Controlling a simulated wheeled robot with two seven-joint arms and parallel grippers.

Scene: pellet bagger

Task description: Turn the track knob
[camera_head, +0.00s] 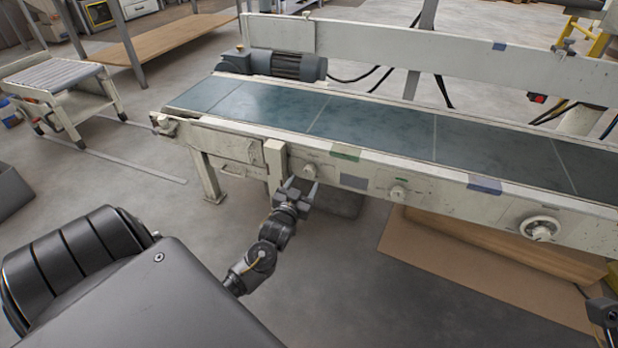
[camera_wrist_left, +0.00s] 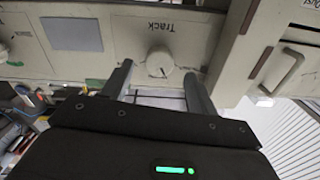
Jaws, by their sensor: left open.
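The track knob (camera_head: 310,170) is a small round off-white knob on the cream side panel of the conveyor. In the left wrist view the knob (camera_wrist_left: 160,63) shows upside down with the label "Track" beside it, and a dark mark on its rim. My left gripper (camera_head: 302,187) is open just in front of the panel. In the wrist view its two fingers (camera_wrist_left: 156,76) stand on either side of the knob, with a gap to it on both sides. Whether the fingertips reach level with the knob I cannot tell.
A second knob (camera_head: 397,192) and a handwheel (camera_head: 540,228) sit farther right on the panel. A cream post (camera_head: 275,163) stands just left of my gripper. The conveyor belt (camera_head: 390,125) runs above. A cardboard sheet (camera_head: 480,265) lies on the floor.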

